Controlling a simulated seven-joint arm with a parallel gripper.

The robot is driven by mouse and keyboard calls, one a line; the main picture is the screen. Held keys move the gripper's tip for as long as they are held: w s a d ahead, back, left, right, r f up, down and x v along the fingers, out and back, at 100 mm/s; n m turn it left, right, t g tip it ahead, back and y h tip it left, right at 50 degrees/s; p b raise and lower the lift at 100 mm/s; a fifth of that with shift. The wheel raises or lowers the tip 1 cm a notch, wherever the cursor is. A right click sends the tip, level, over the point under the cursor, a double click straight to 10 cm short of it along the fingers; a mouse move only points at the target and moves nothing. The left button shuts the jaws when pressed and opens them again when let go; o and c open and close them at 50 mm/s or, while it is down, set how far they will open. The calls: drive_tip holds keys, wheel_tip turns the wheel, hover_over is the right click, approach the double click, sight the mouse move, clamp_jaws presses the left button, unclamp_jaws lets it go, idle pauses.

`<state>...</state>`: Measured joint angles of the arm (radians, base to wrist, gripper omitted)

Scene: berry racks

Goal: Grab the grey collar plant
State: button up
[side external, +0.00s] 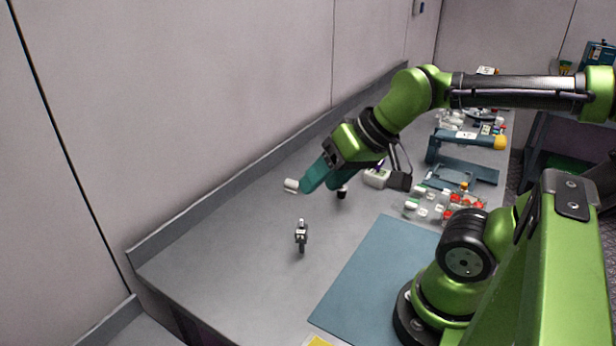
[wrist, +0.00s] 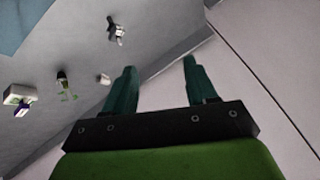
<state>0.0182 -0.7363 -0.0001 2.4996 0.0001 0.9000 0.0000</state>
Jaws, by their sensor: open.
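A small plant with thin green leaves and a dark and pale base (wrist: 62,76) is on the bench at left in the wrist view. A dark piece with a pale band (side external: 342,192), just right of my fingers in the side view, may be its base; I cannot make out a grey collar.
A white cylinder (side external: 291,185) shows beside my fingertips. A white-and-green box (side external: 377,178) and several small red and white containers (side external: 445,205) are to the right. A blue mat (side external: 375,275) lies at the front.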

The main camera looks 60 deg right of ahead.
drive_tip(key=w+d+f+m+g+h, duration=0.1)
drive_tip(key=w+d+f+g, duration=0.1)
drive_tip(key=w+d, duration=0.35)
drive_tip(key=w+d+f+m+g+h, duration=0.1)
drive_tip(key=w+d+g, duration=0.15)
drive_tip(key=d, duration=0.55)
drive_tip(key=n+g, duration=0.3)
drive_tip(key=n, duration=0.1)
hover_over(342, 189)
wheel_tip(342, 189, down, 4)
drive_tip(key=f, duration=1)
drive_tip(key=shift+w+d+f, duration=0.15)
drive_tip(key=shift+w+f, duration=0.05)
drive_tip(key=shift+f, duration=0.1)
drive_tip(key=shift+w+d+f, duration=0.1)
drive_tip(key=shift+w+f, duration=0.05)
drive_tip(key=shift+f, duration=1.3)
drive_tip(key=shift+w+f, duration=0.1)
drive_tip(key=shift+f, duration=1.3)
drive_tip(key=c, duration=1)
drive_tip(key=shift+r, duration=0.1)
